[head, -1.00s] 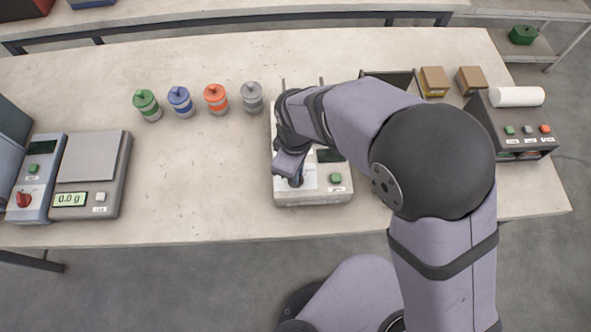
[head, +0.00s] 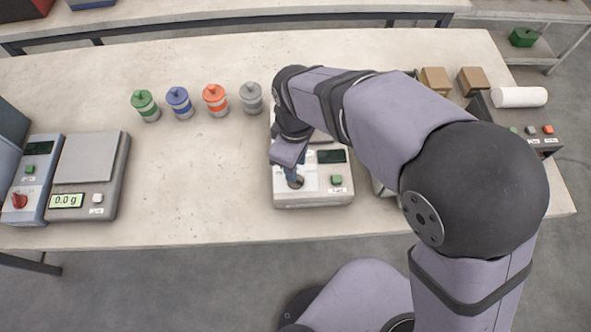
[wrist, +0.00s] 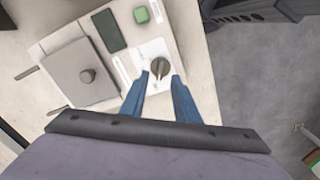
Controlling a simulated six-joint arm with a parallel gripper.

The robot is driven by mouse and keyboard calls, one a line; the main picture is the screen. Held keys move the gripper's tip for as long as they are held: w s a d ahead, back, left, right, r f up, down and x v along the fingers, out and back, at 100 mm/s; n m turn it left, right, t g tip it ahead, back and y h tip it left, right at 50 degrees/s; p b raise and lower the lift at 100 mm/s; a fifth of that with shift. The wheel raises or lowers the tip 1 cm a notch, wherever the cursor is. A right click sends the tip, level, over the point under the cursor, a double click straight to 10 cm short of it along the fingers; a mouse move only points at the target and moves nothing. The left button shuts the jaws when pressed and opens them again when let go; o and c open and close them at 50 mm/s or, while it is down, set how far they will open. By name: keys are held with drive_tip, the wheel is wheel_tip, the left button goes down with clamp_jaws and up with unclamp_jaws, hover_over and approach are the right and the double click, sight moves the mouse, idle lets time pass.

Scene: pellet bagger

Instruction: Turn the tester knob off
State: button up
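The tester (head: 342,197) is a pale box in the middle of the bench with a dark display and a green button. Its dark round knob (head: 297,181) is on a white panel at the front left. In the wrist view the knob (wrist: 158,67) shows clearly, with a raised grip bar. My gripper (wrist: 160,75) is open, its blue fingers spread on either side of the knob's near edge. I see no finger touching it. In the head view my gripper (head: 296,171) is just above the knob, and my arm hides the tester's back.
A grey device with a red knob (head: 20,201) and a scale (head: 88,158) reading 0.0 g stand at the left. Several capped jars, one of them orange (head: 215,101), line the back. Small boxes (head: 473,80) and a dark machine (head: 535,131) are at the right.

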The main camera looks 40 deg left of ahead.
drive_tip(key=shift+r, duration=1.4)
drive_tip(key=d+f+m, duration=0.1)
drive_tip(key=m, duration=0.1)
drive_tip(key=s+d+f+m, duration=0.1)
drive_tip(key=f, duration=0.1)
drive_tip(key=d+f+m, duration=0.1)
drive_tip(key=d+m, duration=0.1)
drive_tip(key=shift+s+f+m, duration=0.25)
drive_tip(key=shift+f+m, duration=0.05)
drive_tip(key=shift+f, duration=0.05)
drive_tip(key=w+d+m, duration=0.2)
drive_tip(key=d+m, duration=0.3)
drive_tip(key=d, duration=0.6)
drive_tip(key=w+d+r+m, duration=0.1)
drive_tip(key=w+d+m, duration=0.2)
drive_tip(key=d, duration=0.9)
drive_tip(key=w+d+m, duration=0.3)
drive_tip(key=d+m, duration=0.4)
drive_tip(key=d, duration=0.5)
drive_tip(key=shift+r+m, duration=0.3)
drive_tip(key=shift+r, duration=0.1)
